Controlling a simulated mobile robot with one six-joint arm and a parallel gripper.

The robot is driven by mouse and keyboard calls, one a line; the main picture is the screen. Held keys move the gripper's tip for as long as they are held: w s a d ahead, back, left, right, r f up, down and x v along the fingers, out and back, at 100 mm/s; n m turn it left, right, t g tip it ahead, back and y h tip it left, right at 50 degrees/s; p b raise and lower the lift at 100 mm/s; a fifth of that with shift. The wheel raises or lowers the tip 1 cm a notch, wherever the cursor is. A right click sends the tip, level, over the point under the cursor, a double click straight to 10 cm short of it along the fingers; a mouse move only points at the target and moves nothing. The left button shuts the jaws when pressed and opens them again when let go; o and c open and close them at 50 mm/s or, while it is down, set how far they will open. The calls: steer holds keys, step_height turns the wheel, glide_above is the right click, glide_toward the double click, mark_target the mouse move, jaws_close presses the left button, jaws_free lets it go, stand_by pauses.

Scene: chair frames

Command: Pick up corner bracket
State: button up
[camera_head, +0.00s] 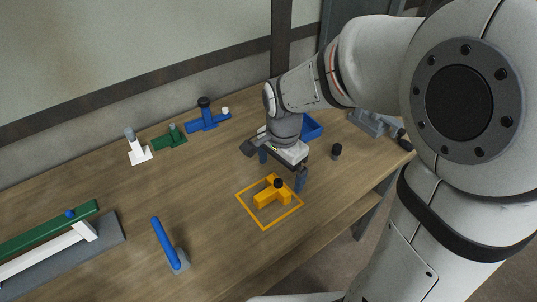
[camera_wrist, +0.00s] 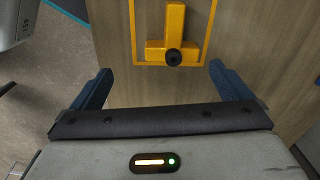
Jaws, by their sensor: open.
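A yellow bracket (camera_head: 270,197) with a black knob lies on the wooden table inside a yellow square outline (camera_head: 265,229). In the wrist view the bracket (camera_wrist: 174,22) has a long bar meeting a short crossbar, with the knob at their junction. My gripper (camera_head: 281,170) is open, its two blue fingers pointing down, above the table just behind the bracket. In the wrist view my gripper (camera_wrist: 160,72) has its fingers spread wide on either side, with nothing between them. The knob end of the bracket lies just beyond the fingertips.
A green piece (camera_head: 170,138), a blue piece (camera_head: 207,122) and a white piece (camera_head: 137,150) stand along the back. A blue bin (camera_head: 312,127) is behind my gripper, and a small black cylinder (camera_head: 336,151) is to its right.

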mark_target(273, 188)
steer(key=shift+m, duration=0.7)
steer(key=f, duration=0.1)
steer(key=a+f, duration=0.1)
steer(key=w+a+f, duration=0.1)
steer(key=f, duration=0.1)
steer(key=shift+b, duration=0.4)
steer(key=f, duration=0.4)
steer(key=w+f, duration=0.1)
steer(key=f, duration=0.2)
steer(key=shift+d, duration=0.2)
steer(key=c, duration=1.1)
